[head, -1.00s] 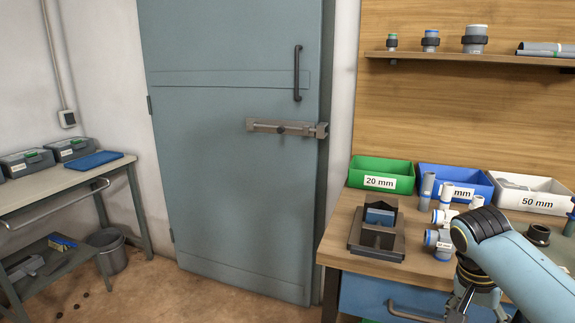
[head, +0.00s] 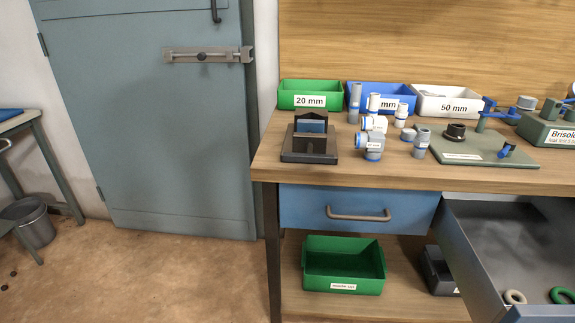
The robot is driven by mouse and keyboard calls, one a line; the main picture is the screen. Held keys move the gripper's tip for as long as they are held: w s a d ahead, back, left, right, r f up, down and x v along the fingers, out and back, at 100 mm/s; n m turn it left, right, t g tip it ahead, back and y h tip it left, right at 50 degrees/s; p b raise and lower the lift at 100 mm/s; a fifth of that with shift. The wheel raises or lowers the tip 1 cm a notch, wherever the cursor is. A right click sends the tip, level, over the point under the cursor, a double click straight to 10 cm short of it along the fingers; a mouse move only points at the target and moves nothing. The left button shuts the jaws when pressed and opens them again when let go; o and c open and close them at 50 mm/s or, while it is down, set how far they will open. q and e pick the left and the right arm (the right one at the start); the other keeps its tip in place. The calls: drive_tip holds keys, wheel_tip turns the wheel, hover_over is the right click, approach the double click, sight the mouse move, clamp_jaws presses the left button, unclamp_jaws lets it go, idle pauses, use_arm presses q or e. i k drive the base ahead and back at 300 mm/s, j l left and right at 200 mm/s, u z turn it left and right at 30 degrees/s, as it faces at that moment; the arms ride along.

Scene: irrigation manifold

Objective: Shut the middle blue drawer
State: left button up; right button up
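In the head view, an open blue drawer (head: 462,248) stands pulled out from under the workbench at the lower right. Its grey inside shows, with a beige ring and a green ring near its front. The picture's right and bottom edges cut it off, so its handle is hidden. To its left, another blue drawer (head: 300,207) with a grey-brown bar handle (head: 358,217) is flush with the bench front. Whether the open drawer is the middle one cannot be told from this view. Neither of my grippers is in view.
The wooden workbench (head: 268,166) carries green, blue and white bins, pipe fittings and a green board. A green crate (head: 318,262) and a dark box (head: 436,268) stand on the lower shelf.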

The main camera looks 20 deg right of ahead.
sight(491, 246)
drive_tip(key=z, duration=2.65)
